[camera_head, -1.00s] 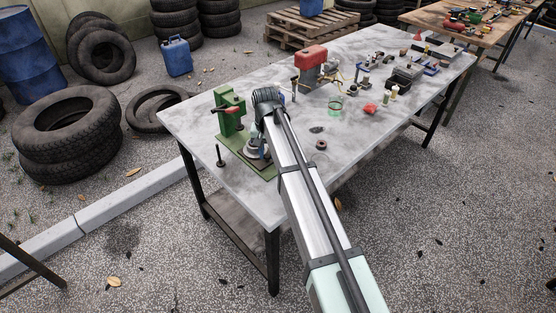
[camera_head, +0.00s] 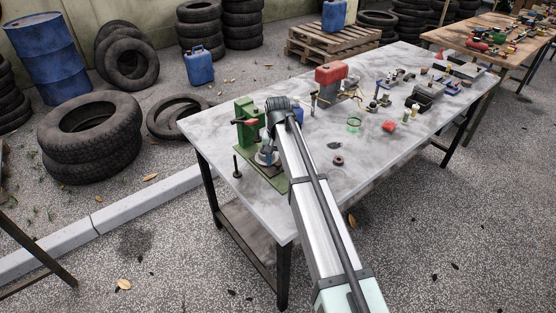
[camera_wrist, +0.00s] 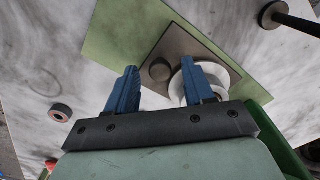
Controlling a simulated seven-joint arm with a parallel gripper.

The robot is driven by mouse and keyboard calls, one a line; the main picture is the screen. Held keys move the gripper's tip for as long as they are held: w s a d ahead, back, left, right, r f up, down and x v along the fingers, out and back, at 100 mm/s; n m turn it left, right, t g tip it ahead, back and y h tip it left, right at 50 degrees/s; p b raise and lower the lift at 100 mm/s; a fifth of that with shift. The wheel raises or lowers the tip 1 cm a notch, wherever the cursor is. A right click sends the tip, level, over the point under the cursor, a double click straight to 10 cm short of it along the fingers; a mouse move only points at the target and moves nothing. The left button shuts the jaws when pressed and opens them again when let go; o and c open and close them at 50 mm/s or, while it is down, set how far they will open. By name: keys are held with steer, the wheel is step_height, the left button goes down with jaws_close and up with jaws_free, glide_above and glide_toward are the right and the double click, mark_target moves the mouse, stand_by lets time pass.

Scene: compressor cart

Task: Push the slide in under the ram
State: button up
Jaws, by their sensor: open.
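The green press (camera_head: 246,115) with a red handle stands at the table's left end on a green base plate (camera_wrist: 112,40). In the wrist view a grey-brown flat plate (camera_wrist: 190,38), which looks like the slide, lies on that base. It carries a dark round knob (camera_wrist: 160,70) and a pale round disc (camera_wrist: 233,78). My gripper (camera_wrist: 160,68) is open above the plate, its blue fingers apart. The knob appears between the fingertips, and the right finger covers part of the disc. I cannot tell whether either finger touches. The ram is not clearly visible; my arm hides much of this in the head view.
A black upright pin on a round foot (camera_head: 237,168) stands beside the base, near the table edge. A dark ring (camera_head: 338,161) lies right of my arm.

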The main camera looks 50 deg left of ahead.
step_height(320, 180, up, 14)
steer(key=shift+f, duration=0.15)
stand_by(0.4)
steer(key=shift+w+d, duration=0.1)
steer(key=s+d+f+y, duration=0.1)
steer(key=s+d+f, duration=0.15)
steer(key=d, duration=0.55)
steer(key=a+f+n+y, duration=0.1)
steer(key=a+f, duration=0.1)
steer(key=f, duration=0.1)
steer(key=w+a+f+n+t+y, duration=0.1)
steer(key=a+f+n, duration=0.1)
steer(key=a+f, duration=0.1)
steer(key=w+a+f+n+y, duration=0.1)
steer(key=a+f, duration=0.1)
steer(key=f, duration=0.3)
steer(key=shift+a+f+n+t, duration=0.1)
steer(key=shift+a+n+t, duration=0.15)
steer(key=shift+n+t, duration=0.05)
jaws_close()
stand_by(0.6)
